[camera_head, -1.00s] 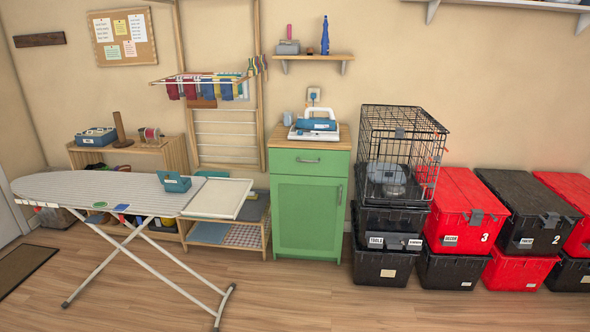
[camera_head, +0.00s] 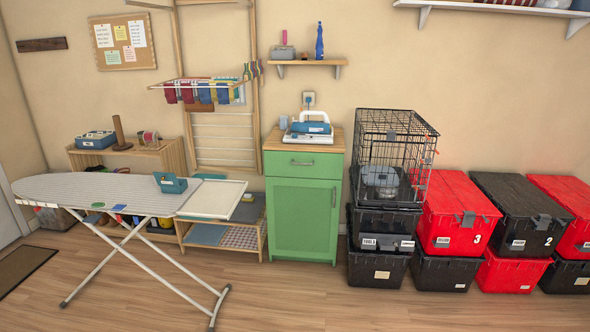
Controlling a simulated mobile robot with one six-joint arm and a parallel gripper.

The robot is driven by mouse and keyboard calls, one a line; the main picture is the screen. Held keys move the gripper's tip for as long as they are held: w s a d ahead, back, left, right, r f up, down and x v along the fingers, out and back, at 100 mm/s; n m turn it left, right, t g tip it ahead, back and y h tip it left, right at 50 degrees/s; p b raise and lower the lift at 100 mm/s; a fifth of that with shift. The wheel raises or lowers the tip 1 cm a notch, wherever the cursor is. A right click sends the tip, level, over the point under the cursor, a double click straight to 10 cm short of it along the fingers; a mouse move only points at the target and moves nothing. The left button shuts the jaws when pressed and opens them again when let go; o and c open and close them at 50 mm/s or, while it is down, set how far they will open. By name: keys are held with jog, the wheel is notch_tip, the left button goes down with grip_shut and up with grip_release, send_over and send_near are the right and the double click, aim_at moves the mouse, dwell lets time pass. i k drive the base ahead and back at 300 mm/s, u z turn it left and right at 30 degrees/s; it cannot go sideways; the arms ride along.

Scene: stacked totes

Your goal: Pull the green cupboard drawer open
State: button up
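The green cupboard (camera_head: 302,216) stands against the back wall, right of the ironing board, with a wooden top. Its drawer (camera_head: 325,163) is the narrow green front just under the top, and it looks shut. The drawer has a small horizontal metal handle (camera_head: 302,162) at its middle. Below it is a door with a vertical handle (camera_head: 334,197) on the right, also shut. A blue and white appliance (camera_head: 309,129) sits on the cupboard top. My gripper is not in this view.
Stacked black totes (camera_head: 378,266) under a wire cage (camera_head: 396,150) stand close right of the cupboard, with red and black totes beyond. The floor (camera_head: 300,297) before the cupboard is clear.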

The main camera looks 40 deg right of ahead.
aim_at(278, 163)
jog(key=z, duration=0.05)
jog(key=i, duration=0.95)
jog(key=u, duration=0.15)
jog(key=k, duration=0.95)
jog(key=z, duration=0.2)
jog(key=i, duration=0.75)
jog(key=u, duration=0.05)
